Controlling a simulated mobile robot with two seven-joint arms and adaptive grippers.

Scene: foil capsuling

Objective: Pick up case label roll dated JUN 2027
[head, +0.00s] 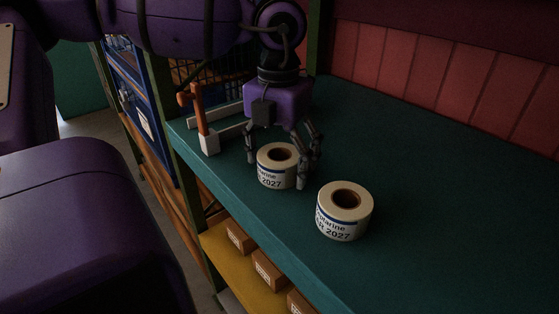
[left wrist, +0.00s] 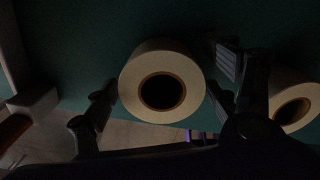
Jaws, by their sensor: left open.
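Two cream label rolls with brown cores stand on end on the teal shelf. In the head view the farther roll (head: 276,178) shows only part of its print, ending in "2027"; its month is not clearly readable. The nearer roll (head: 344,223) reads what looks like "R 2027", with its first letters cut off. My left gripper (head: 280,168) is open, pointing down, with its fingers on either side of the farther roll. In the left wrist view that roll (left wrist: 138,88) lies between the open fingers, with visible gaps. The other roll (left wrist: 290,90) is partly hidden behind the right finger.
The teal shelf (head: 440,220) is clear right of the rolls. A tool with an orange handle and a white block (head: 209,141) is left of my gripper. Red panels (head: 440,85) stand behind, and a green post (head: 320,40) rises at the back. Brown boxes (head: 267,268) sit on a lower yellow shelf.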

